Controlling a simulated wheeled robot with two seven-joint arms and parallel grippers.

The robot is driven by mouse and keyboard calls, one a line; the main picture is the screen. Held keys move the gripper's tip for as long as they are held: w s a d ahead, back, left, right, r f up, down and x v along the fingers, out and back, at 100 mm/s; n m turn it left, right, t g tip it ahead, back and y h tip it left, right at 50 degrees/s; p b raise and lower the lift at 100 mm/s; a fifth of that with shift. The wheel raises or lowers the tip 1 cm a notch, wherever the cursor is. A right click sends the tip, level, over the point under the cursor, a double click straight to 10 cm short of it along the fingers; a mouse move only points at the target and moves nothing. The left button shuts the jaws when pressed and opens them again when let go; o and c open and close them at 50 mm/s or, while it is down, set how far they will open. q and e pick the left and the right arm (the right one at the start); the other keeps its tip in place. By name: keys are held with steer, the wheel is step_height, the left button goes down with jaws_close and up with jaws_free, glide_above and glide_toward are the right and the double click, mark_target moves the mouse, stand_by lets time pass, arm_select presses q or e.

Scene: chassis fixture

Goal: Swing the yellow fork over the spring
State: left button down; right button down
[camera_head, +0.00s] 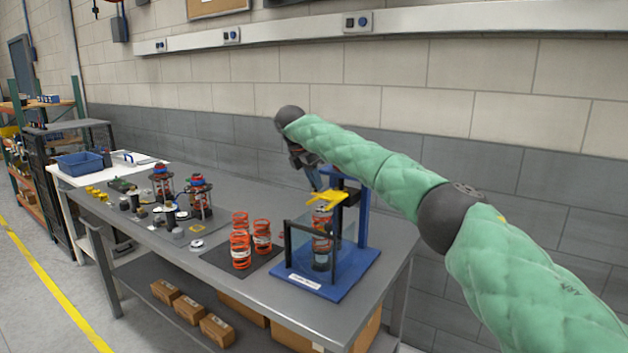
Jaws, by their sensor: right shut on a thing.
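The yellow fork (328,200) sits near the top of the blue fixture (345,278), beside its blue post. In this view it appears above the orange spring (322,246), which stands upright inside the fixture behind a clear guard with a dark frame. I cannot tell how exactly the fork lines up with the spring. My right gripper (316,184) reaches down from above at the fork and is shut on it. Its fingertips are small and partly hidden by my green-sleeved right arm. My left gripper is not in view.
Several loose orange springs (240,247) stand on a dark mat left of the fixture. Assembled units (200,196) and small parts stand farther left on the grey bench (225,203). A blue bin (80,163) is at the far end. The wall runs close behind the bench.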

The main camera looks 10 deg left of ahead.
steer(key=c, duration=1.5)
jaws_free()
steer(key=shift+c, duration=0.2)
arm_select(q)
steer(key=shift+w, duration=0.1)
arm_select(e)
steer(key=shift+w, duration=0.1)
